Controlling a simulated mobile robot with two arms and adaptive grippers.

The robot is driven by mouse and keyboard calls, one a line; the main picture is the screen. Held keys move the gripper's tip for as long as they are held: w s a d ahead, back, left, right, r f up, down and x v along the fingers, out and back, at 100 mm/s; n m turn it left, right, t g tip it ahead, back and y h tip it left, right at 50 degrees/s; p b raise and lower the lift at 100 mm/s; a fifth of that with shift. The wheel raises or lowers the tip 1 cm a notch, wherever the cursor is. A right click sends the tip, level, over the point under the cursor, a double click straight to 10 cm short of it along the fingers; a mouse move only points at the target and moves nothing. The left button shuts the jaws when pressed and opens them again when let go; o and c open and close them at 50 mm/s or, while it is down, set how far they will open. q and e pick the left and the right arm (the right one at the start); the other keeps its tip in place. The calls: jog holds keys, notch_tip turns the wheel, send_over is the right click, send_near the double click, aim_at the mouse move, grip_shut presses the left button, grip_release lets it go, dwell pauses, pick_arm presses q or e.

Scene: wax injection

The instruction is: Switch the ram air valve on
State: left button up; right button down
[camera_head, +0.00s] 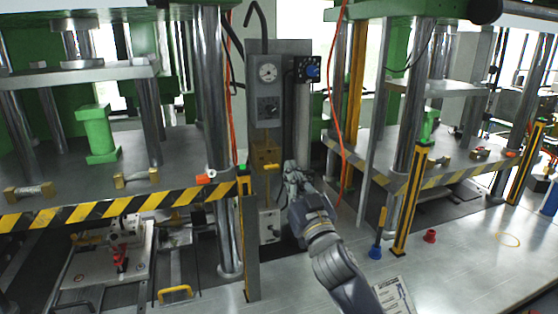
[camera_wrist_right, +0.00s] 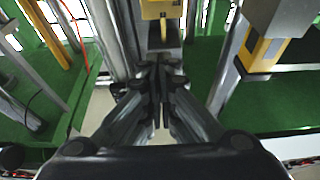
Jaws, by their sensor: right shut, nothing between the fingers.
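The task's valve is probably the yellow box (camera_head: 265,152) with a yellow lever (camera_head: 268,167), mounted under a grey gauge panel (camera_head: 267,88) between the two presses. The lever sticks out roughly level in the head view. My right gripper (camera_head: 290,168) is just right of the lever, with its fingers shut and empty. In the right wrist view the shut fingertips (camera_wrist_right: 160,68) are below the yellow box (camera_wrist_right: 161,9) and its lever (camera_wrist_right: 163,31), with a visible gap between. I cannot tell whether the valve is on or off. My left gripper is not in view.
A black-and-yellow striped press edge (camera_head: 120,207) is on the left. A yellow-fronted post (camera_head: 408,205) stands on the right. An orange hose (camera_head: 337,120) hangs near my right arm. A red part (camera_head: 429,236) and a blue part (camera_head: 375,252) stand on the grey table (camera_head: 460,260).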

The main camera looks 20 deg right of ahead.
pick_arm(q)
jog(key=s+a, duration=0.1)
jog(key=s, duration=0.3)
pick_arm(e)
notch_tip(320, 180, up, 3)
jog(key=p, duration=0.4)
send_over(271, 166)
jog(key=s+d, duration=0.2)
jog(key=f, duration=0.4)
jog(key=shift+s+a+b, duration=0.25)
jog(key=shift+b, duration=0.15)
jog(key=shift+f, duration=0.1)
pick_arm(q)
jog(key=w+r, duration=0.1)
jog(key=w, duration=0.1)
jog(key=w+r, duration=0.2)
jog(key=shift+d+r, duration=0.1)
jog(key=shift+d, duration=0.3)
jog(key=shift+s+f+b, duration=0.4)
pick_arm(e)
jog(key=shift+d+m+h, duration=0.2)
jog(key=shift+m+h, duration=0.2)
jog(key=shift+m, duration=0.5)
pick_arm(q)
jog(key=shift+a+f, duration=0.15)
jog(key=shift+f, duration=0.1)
pick_arm(e)
jog(key=shift+d+f+m+h, duration=0.15)
jog(key=shift+m+h, duration=0.25)
jog(key=shift+m, duration=0.3)
